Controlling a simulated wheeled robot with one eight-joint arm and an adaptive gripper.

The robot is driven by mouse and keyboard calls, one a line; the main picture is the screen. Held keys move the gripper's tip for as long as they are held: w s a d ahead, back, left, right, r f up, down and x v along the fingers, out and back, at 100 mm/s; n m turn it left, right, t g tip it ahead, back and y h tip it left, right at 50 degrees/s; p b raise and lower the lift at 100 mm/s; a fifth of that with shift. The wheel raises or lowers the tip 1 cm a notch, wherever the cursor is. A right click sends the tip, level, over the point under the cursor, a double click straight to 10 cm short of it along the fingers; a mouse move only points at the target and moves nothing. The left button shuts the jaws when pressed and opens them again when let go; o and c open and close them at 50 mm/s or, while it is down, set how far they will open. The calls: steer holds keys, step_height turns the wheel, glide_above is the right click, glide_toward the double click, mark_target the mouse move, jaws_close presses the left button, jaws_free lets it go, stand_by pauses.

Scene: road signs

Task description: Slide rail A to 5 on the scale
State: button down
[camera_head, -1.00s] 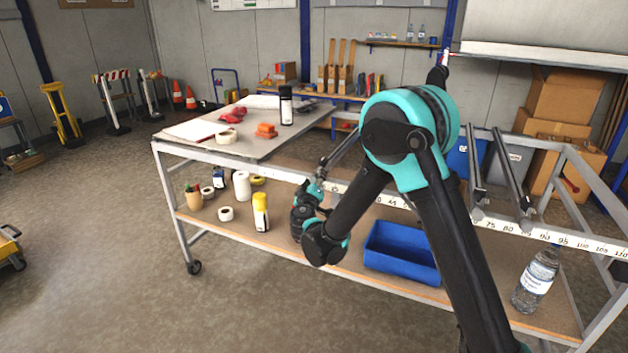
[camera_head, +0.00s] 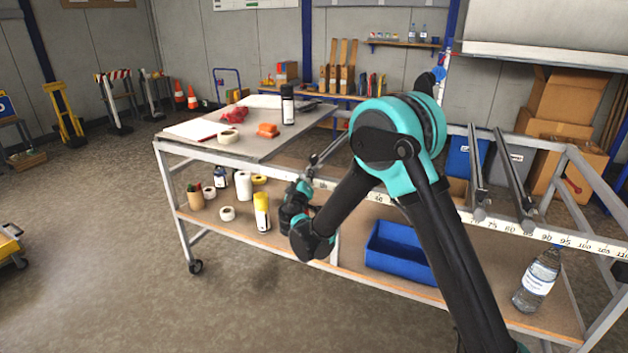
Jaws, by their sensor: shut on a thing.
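The workbench's front bar carries a white number scale (camera_head: 575,243). Its right part reads about 75 to 110, and numbers near 40 show just right of my gripper. The mark 5 cannot be made out. My gripper (camera_head: 306,184) is at the front bar, shut on the front end of a thin grey rail (camera_head: 331,149) that runs back across the frame. The fingertips are small and partly hidden by my wrist. No letter is readable on this rail. Two more rails, one left (camera_head: 474,165) and one right (camera_head: 511,172), lie across the frame farther right.
The lower shelf holds a blue bin (camera_head: 400,253), a yellow-capped can (camera_head: 261,212) and a water bottle (camera_head: 538,280). My arm hides part of the scale.

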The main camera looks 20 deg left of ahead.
steer(key=a, duration=0.6)
steer(key=w+a, duration=0.1)
steer(key=a, duration=0.2)
steer(key=shift+w+a+r, duration=0.1)
steer(key=shift+r, duration=0.05)
steer(key=c, duration=1.2)
jaws_free()
steer(key=shift+o, duration=0.2)
steer(key=shift+s, duration=0.25)
steer(key=v, duration=1.1)
steer(key=shift+s, duration=0.35)
